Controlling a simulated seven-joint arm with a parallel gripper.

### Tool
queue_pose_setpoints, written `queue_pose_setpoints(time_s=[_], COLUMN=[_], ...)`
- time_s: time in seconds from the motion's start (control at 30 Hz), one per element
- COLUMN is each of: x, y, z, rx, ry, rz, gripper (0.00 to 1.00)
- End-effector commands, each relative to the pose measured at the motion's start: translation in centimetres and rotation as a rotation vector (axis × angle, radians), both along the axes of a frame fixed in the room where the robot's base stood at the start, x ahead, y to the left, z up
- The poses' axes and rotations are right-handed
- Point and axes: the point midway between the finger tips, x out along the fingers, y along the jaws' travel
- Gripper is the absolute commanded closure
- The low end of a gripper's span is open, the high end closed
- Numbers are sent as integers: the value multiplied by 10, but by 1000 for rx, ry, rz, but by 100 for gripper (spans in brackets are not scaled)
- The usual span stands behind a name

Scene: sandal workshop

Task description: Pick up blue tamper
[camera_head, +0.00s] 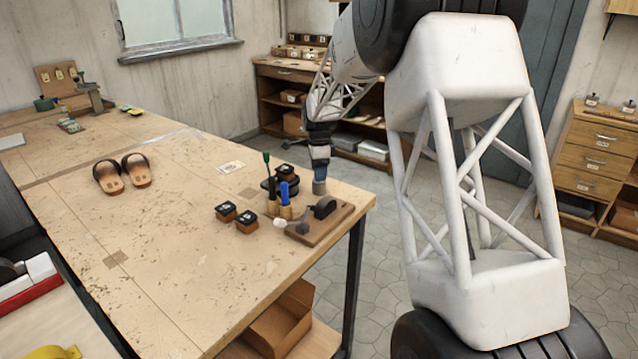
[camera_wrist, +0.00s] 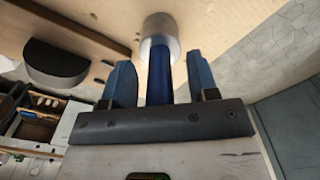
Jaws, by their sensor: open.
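The blue tamper (camera_head: 319,187) stands upright near the far right corner of the workbench, its grey metal head down on the surface. In the wrist view the blue handle of the tamper (camera_wrist: 160,78) sits between my two blue fingers, with the round silver head beyond the fingertips. My gripper (camera_head: 319,158) points down over the tamper; it also shows in the wrist view (camera_wrist: 161,72). It is open, with a visible gap on each side of the handle. In the head view my fingers hide most of the handle.
A wooden board with a black rounded piece (camera_head: 325,207) lies just in front of the tamper. Upright tools, one with a blue handle (camera_head: 284,192), stand to its left near small dark-topped boxes (camera_head: 246,222). Brown sandals (camera_head: 137,171) lie further left. The bench's right edge is close.

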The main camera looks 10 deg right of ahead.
Motion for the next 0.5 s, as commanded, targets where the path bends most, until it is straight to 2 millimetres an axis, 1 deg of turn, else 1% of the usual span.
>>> queue_pose_setpoints(time_s=[0.2,0.37,0.5], x=[0,0,0], y=[0,0,0], z=[0,0,0], rx=[0,0,0], ry=[0,0,0], rz=[0,0,0], gripper=[46,71,92])
